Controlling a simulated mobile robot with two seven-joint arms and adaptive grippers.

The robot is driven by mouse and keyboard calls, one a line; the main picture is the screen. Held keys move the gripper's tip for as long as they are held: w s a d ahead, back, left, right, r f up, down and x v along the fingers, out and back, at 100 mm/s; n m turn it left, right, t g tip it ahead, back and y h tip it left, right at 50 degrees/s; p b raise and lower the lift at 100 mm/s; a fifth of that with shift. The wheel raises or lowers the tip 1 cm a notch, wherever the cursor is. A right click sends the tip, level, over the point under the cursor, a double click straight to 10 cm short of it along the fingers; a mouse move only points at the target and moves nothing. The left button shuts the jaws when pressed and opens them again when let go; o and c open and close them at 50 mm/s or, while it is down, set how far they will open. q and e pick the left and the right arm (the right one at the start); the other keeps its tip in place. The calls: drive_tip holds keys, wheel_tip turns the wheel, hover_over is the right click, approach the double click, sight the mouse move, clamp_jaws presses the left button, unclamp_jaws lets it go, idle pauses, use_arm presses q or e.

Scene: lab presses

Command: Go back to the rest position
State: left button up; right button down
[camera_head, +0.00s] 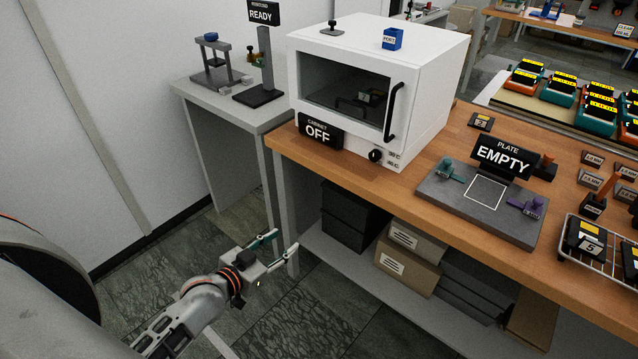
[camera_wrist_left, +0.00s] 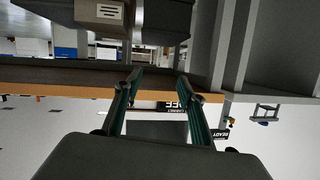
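My left gripper (camera_head: 285,243) is low in front of the wooden workbench (camera_head: 400,183), over the tiled floor, near the bench's left leg. Its two fingers are spread apart with nothing between them. In the left wrist view the left gripper (camera_wrist_left: 158,88) also shows open and empty; that view is upside down, with the bench edge (camera_wrist_left: 60,90) behind the fingers. My right gripper is not in view.
A white cabinet (camera_head: 432,60) with an OFF sign (camera_head: 319,131) stands on the bench. A grey plate (camera_head: 455,200) with an EMPTY sign (camera_head: 503,156) is right of it. Boxes (camera_head: 410,255) lie on the lower shelf. A grey side table (camera_head: 213,97) stands left; floor before it is clear.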

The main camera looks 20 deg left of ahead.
use_arm(q)
drive_tip(key=s+d+f+g, duration=0.1)
drive_tip(key=s+d+f, duration=0.4)
drive_tip(key=s, duration=0.3)
drive_tip(key=s+d+f+m+g, duration=0.1)
drive_tip(key=s+d+f+g, duration=0.1)
drive_tip(key=s+d+f, duration=0.3)
drive_tip(key=s+d, duration=0.1)
drive_tip(key=s, duration=0.2)
drive_tip(key=shift+d, duration=0.35)
drive_tip(key=shift+f, duration=0.1)
